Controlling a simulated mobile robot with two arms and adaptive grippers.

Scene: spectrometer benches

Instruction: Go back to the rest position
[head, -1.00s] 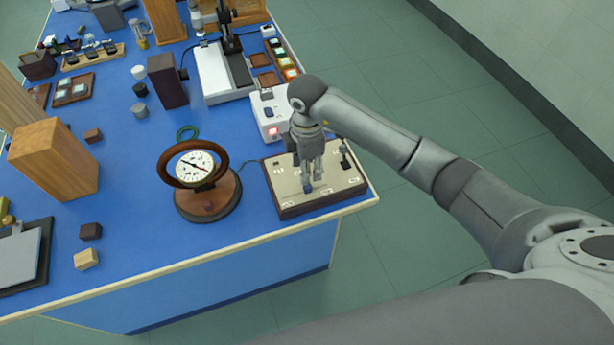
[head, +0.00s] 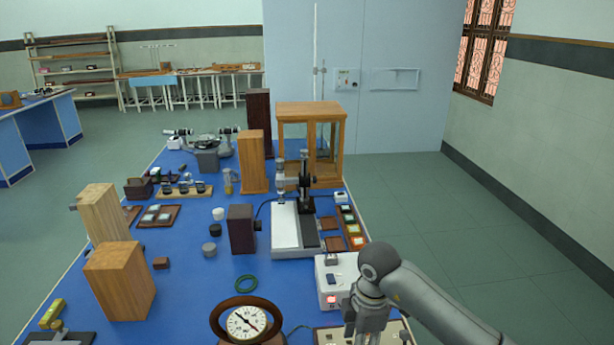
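My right arm comes in from the lower right of the head view, and its gripper (head: 368,328) hangs over the switch box (head: 325,336) at the near right of the blue bench (head: 200,285). The fingertips are cut off by the bottom edge, so I cannot see whether they are open or shut. My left gripper is not in view. A round dial meter (head: 246,321) in a wooden ring stands left of the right gripper. A white box with a red light (head: 334,270) is just behind the gripper.
Wooden blocks (head: 119,279) stand on the bench's left. A microscope-like stand (head: 290,226) and a glass-fronted wooden case (head: 309,139) stand farther back. Green floor (head: 480,270) is clear to the right. Another blue bench (head: 38,135) is at the far left.

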